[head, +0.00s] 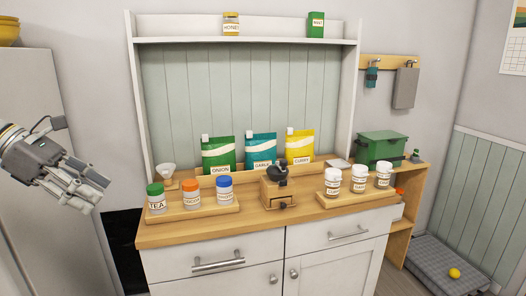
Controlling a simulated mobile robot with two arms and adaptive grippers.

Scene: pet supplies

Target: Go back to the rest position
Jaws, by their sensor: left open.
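My left gripper (84,187) is at the left edge of the head view, in the air in front of the tall grey cabinet (37,110). It is open, with nothing between its fingers. It is left of the wooden counter (260,228) and apart from the jars on it. My right gripper is not in view.
A wooden tray with jars, nearest the TEA jar (156,199), stands at the counter's left. A coffee grinder (279,190) is in the middle, with pouches behind. White jars (333,182) stand at right. A green box (381,148) and floor ball (454,273) are farther right.

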